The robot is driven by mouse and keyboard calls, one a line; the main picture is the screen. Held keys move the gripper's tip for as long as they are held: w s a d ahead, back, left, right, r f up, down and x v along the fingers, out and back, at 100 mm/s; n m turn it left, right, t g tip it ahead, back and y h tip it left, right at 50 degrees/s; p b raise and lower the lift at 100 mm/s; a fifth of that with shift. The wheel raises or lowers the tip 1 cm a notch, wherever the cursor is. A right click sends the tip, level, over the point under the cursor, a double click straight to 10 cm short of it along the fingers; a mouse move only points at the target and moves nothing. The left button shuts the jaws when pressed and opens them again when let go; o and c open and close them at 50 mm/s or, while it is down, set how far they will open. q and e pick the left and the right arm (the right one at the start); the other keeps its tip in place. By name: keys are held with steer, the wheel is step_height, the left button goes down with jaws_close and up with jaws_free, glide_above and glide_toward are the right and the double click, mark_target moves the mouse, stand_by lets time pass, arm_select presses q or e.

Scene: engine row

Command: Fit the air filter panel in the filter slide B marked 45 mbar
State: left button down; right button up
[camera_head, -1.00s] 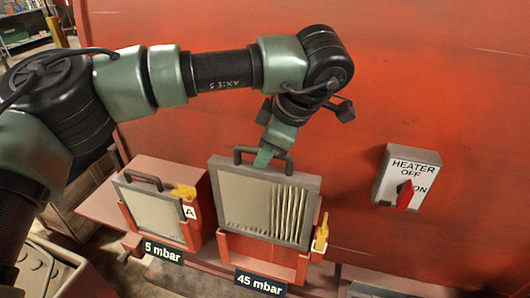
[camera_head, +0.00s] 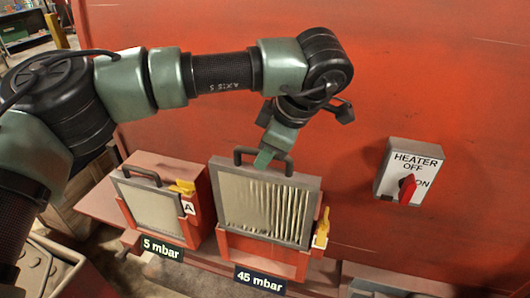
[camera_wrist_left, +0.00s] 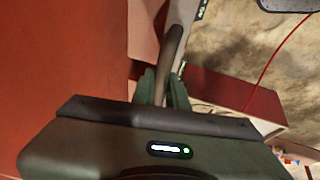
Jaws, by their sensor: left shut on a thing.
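The air filter panel (camera_head: 265,204) has a grey frame, pale pleats and a dark top handle (camera_head: 242,153). It stands nearly upright at the red slide marked 45 mbar (camera_head: 258,256). Its top stands clear above the slide, and the slide's red front shows below its lower edge. Whether its edges are inside the guides I cannot tell. My left gripper (camera_head: 265,158) is shut on the handle, which also shows between its green fingers in the left wrist view (camera_wrist_left: 174,52). A yellow latch (camera_head: 321,230) is at the slide's right side. My right gripper is not in view.
Slide A, marked 5 mbar (camera_head: 162,249), stands to the left with another filter panel (camera_head: 150,205) in it and a yellow latch (camera_head: 183,188). A heater switch box (camera_head: 408,172) with a red knob is on the red wall to the right.

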mark_target(276, 189)
arm_select(q)
steer(key=shift+f+b, duration=5.3)
steer(key=shift+f, duration=1.75)
steer(key=c, duration=1.3)
jaws_free()
steer(key=b+v, duration=0.1)
steer(key=v, duration=0.7)
steer(key=shift+a, duration=0.1)
steer(key=shift+f, duration=0.1)
